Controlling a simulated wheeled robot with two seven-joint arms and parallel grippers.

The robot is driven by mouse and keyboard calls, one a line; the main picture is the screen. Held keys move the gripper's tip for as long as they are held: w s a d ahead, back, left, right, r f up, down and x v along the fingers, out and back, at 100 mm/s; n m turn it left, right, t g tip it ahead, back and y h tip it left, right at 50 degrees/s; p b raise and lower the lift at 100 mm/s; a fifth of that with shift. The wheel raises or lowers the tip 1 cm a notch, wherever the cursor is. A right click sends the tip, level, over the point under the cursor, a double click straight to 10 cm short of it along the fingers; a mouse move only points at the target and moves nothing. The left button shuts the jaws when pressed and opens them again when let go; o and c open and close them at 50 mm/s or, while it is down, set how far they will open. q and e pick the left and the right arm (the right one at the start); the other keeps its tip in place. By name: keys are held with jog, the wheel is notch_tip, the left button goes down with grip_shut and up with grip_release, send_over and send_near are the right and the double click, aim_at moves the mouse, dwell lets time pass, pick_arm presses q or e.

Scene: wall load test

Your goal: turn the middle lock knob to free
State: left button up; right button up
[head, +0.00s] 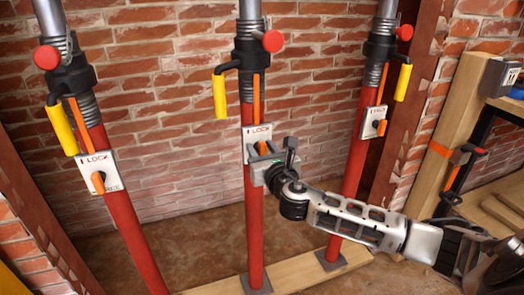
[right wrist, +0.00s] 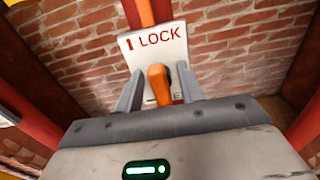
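The middle lock plate (head: 250,134) is white, marked LOCK in red, on the middle red post (head: 254,215). Its orange knob (head: 262,147) is partly hidden by my right gripper (head: 265,154). In the right wrist view the knob (right wrist: 158,82) stands between the two grey fingers of my right gripper (right wrist: 160,82), under the word LOCK on the plate (right wrist: 157,40). The fingers are apart, with a gap showing on each side of the knob. The lower lettering on the plate is mostly hidden behind knob and fingers. My left gripper is not in view.
The left post (head: 130,235) and right post (head: 350,190) carry similar plates with orange knobs (head: 97,182) (head: 381,127). A yellow handle (head: 220,97) hangs left of the middle post. A brick wall (head: 180,110) stands behind; a timber frame (head: 450,130) is at right.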

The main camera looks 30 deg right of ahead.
jog(key=c, duration=0.8)
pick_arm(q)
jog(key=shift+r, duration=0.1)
